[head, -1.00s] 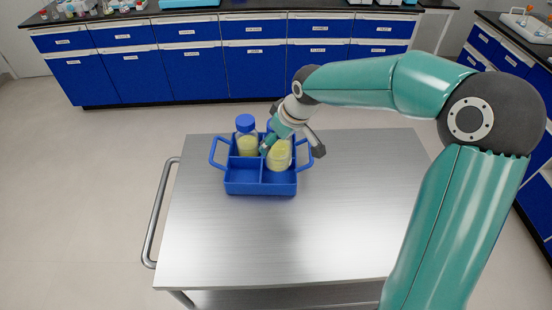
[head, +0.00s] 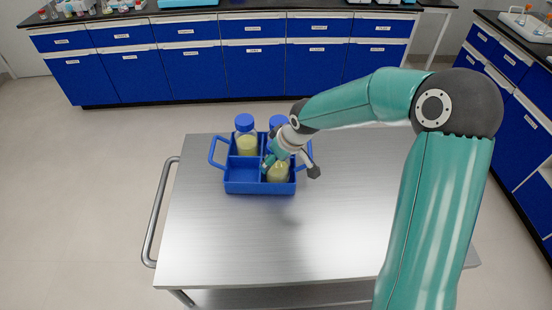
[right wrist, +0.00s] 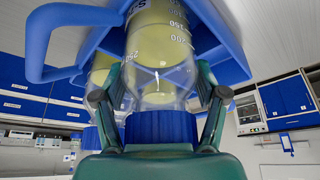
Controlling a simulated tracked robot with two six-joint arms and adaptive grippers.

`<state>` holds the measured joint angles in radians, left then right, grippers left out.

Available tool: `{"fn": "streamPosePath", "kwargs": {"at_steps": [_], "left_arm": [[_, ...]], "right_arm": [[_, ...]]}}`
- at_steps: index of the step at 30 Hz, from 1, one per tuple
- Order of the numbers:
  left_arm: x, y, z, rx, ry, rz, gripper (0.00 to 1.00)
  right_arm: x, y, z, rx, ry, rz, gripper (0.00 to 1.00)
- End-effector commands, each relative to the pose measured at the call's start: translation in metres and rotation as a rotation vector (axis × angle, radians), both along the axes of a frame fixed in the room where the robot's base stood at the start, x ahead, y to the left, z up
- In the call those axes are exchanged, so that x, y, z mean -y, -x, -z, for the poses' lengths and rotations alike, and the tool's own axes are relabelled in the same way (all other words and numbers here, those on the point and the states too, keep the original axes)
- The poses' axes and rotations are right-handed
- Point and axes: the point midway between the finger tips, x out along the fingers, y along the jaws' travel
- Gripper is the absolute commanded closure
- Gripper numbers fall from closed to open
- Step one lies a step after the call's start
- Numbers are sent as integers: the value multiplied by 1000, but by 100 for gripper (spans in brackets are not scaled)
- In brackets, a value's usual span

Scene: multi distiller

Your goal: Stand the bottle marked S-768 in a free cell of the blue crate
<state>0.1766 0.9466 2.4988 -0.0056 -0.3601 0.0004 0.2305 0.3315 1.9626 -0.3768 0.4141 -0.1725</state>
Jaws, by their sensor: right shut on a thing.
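The blue crate (head: 243,187) stands on the steel cart top, with a handle at each side and divided cells. My right gripper (head: 271,163) is shut on a clear bottle of pale yellow liquid (head: 278,174), at the crate's front right cell. In the right wrist view, the gripper (right wrist: 160,115) has its fingers on either side of the held bottle (right wrist: 160,45), near its blue cap (right wrist: 161,128). The crate wall hides the bottle's base in the head view, so I cannot tell whether it touches the floor. The bottle's full mark is not readable. My left gripper is out of view.
A blue-capped bottle (head: 246,142) stands in the back left cell and another blue-capped bottle (head: 279,122) shows at the back right, partly behind my gripper. The front left cell (head: 243,173) is empty. The cart top (head: 215,235) around the crate is clear.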

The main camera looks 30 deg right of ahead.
Motion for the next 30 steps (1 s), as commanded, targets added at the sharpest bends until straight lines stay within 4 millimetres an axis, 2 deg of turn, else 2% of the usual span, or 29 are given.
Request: {"fn": "streamPosePath", "kwargs": {"at_steps": [1,5,19,23,30], "left_arm": [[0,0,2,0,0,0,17],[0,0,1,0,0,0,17],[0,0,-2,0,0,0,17],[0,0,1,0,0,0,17],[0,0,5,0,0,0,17]], "right_arm": [[0,0,1,0,0,0,25],[0,0,1,0,0,0,4],[0,1,-5,1,1,0,3],[2,7,-20,4,1,2,3],[6,26,-65,6,1,2,3]]}}
